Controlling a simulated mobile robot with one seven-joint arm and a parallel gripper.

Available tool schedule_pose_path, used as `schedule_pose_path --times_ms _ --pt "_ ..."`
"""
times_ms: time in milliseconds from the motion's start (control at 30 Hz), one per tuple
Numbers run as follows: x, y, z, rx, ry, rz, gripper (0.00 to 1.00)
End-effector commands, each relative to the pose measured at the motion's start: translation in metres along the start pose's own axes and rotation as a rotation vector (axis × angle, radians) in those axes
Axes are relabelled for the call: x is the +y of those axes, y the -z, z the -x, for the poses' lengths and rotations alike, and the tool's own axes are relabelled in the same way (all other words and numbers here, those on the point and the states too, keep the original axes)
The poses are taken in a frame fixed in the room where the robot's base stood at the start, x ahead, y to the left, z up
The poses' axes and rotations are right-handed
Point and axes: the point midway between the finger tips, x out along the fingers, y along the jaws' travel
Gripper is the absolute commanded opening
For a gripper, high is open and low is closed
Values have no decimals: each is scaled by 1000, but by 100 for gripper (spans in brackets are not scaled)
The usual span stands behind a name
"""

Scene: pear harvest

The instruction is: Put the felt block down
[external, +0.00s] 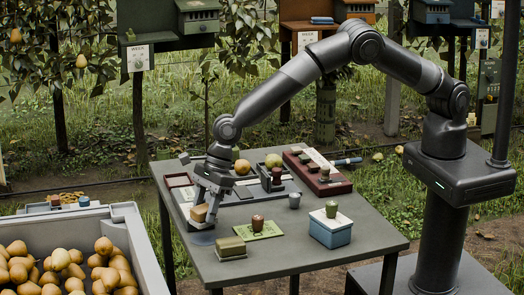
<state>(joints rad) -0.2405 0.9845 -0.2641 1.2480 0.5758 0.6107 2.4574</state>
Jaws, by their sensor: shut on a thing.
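My gripper (205,215) points down over the left front part of the grey table (300,262). It is shut on a small tan block (199,213), which looks like the felt block. The fingers hide part of the block.
A green block (231,246), a stamp on a green card (259,231) and a blue box with a white lid (330,229) stand to the right. A dark red case (325,180) lies behind. A crate of pears (150,262) stands left. The table's front right is clear.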

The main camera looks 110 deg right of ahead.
Motion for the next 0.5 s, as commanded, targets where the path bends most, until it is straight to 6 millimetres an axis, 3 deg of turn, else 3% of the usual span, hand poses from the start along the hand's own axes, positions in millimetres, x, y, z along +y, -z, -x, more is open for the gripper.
schedule_pose_path --times_ms 167,400,500 --pt "3 0 -10 1 1 0 20" --pt "2 12 -39 0 1 -1 20" --pt "2 13 -41 -2 1 0 20"
